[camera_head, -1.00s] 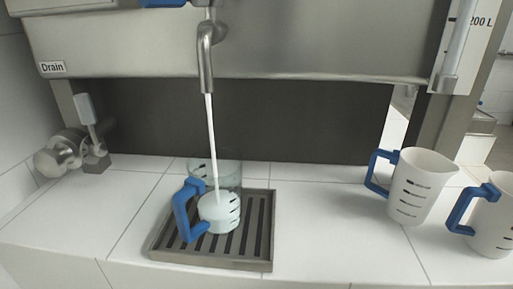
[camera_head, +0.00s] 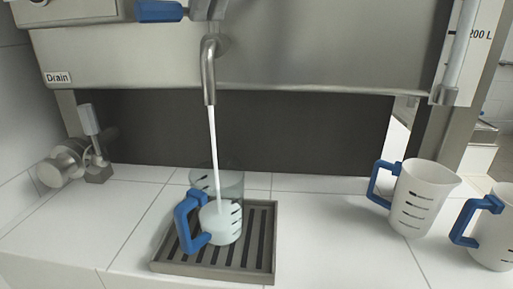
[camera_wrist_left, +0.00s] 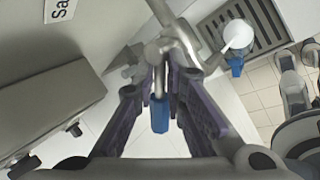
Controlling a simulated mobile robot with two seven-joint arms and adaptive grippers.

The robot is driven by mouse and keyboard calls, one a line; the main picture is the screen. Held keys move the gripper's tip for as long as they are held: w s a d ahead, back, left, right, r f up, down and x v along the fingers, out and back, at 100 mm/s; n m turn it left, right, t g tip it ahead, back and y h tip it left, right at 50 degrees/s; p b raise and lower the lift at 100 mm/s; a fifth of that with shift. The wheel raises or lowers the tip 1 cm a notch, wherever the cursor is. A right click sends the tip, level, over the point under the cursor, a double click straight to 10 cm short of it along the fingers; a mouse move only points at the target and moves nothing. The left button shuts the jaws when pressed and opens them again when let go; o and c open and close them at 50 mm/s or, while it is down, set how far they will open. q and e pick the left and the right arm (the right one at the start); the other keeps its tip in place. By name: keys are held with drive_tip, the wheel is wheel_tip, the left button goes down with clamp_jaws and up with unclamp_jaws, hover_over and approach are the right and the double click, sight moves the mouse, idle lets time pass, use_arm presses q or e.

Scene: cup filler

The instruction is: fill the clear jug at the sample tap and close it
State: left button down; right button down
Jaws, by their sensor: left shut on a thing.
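The clear jug (camera_head: 217,181) with a blue handle (camera_head: 188,222) stands upright on the slotted drip tray (camera_head: 262,270) under the sample tap (camera_head: 208,70). A white stream runs from the spout into it, and pale liquid (camera_head: 218,225) fills its lower part. The jug's pale inside (camera_wrist_left: 238,36) also shows in the left wrist view. The tap's blue lever (camera_head: 159,11) points left at the top edge. In the left wrist view, my left gripper (camera_wrist_left: 165,62) is shut on this lever, whose blue end (camera_wrist_left: 160,114) sits between the fingers. My right gripper is not visible.
Two white jugs with blue handles, one nearer (camera_head: 424,195) and one at the right edge (camera_head: 494,240), stand right of the tray. A small drain valve (camera_head: 90,145) is at the left. The white counter between tray and jugs is clear.

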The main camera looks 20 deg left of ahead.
use_arm(q)
drive_tip(key=shift+a+m, duration=0.1)
drive_tip(key=shift+m, duration=0.3)
drive_tip(key=m+t, duration=0.1)
drive_tip(key=m+h, duration=0.1)
drive_tip(key=m, duration=0.1)
drive_tip(key=shift+a+t, duration=0.3)
drive_tip(key=shift+t, duration=0.1)
drive_tip(key=shift+a+m+h, duration=0.1)
drive_tip(key=shift+m+h, duration=0.2)
drive_tip(key=shift+m, duration=0.1)
drive_tip(key=shift+w+a+m+t, duration=0.1)
drive_tip(key=shift+m+t, duration=0.2)
drive_tip(key=shift+m, duration=0.2)
idle(6.0)
